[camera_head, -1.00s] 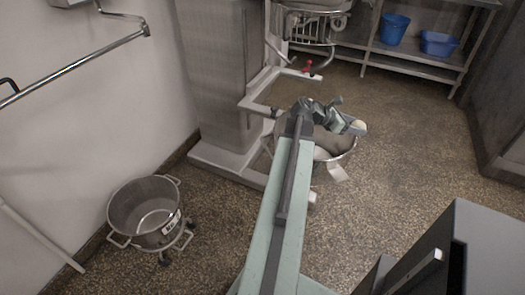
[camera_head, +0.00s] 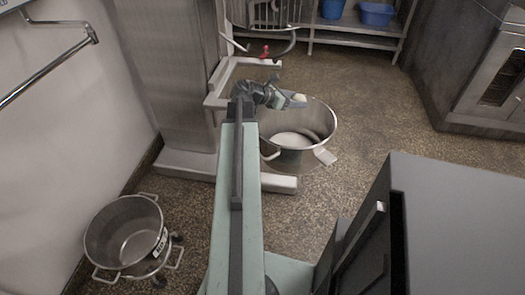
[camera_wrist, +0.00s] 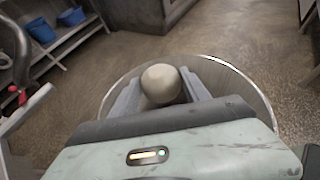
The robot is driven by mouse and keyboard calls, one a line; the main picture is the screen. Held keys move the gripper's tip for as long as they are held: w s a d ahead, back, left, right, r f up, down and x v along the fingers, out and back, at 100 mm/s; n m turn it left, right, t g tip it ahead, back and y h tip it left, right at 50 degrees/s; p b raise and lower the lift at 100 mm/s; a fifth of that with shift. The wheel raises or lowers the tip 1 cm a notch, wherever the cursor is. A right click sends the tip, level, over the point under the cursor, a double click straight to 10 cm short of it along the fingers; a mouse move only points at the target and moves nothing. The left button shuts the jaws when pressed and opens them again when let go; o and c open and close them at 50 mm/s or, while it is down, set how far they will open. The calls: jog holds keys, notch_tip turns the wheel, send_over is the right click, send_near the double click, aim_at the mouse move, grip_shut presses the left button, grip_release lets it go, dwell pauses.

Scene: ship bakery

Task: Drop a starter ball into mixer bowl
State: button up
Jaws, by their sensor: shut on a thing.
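My gripper (camera_head: 292,99) is shut on a pale, round starter ball (camera_wrist: 161,84), which sits between its two fingers in the wrist view. In the head view the ball is a small pale spot (camera_head: 299,97) at the gripper's tip. The large steel mixer bowl (camera_head: 326,124) stands at the mixer's base, with pale stuff on its floor. My gripper and the ball are above the bowl's rim in the head view, over its back left part. The bowl's rim (camera_wrist: 249,78) curves around behind the ball in the wrist view.
A smaller steel bowl (camera_head: 98,240) on a wheeled dolly stands by the wall at lower left. The mixer column (camera_head: 165,80) rises left of the large bowl. Blue tubs (camera_head: 376,14) sit on a back shelf. A dark cabinet (camera_head: 455,215) is at lower right. Floor right of the bowl is clear.

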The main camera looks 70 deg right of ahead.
notch_tip(320, 180, down, 6)
jog(key=b, duration=0.6)
jog(key=o, duration=1.5)
jog(key=shift+w+a, duration=0.1)
jog(key=p+v, duration=0.3)
jog(key=v, duration=0.4)
jog(key=shift+w+a+r, duration=0.15)
jog(key=shift+w+a, duration=0.05)
jog(key=shift+a, duration=0.1)
jog(key=shift+w, duration=0.1)
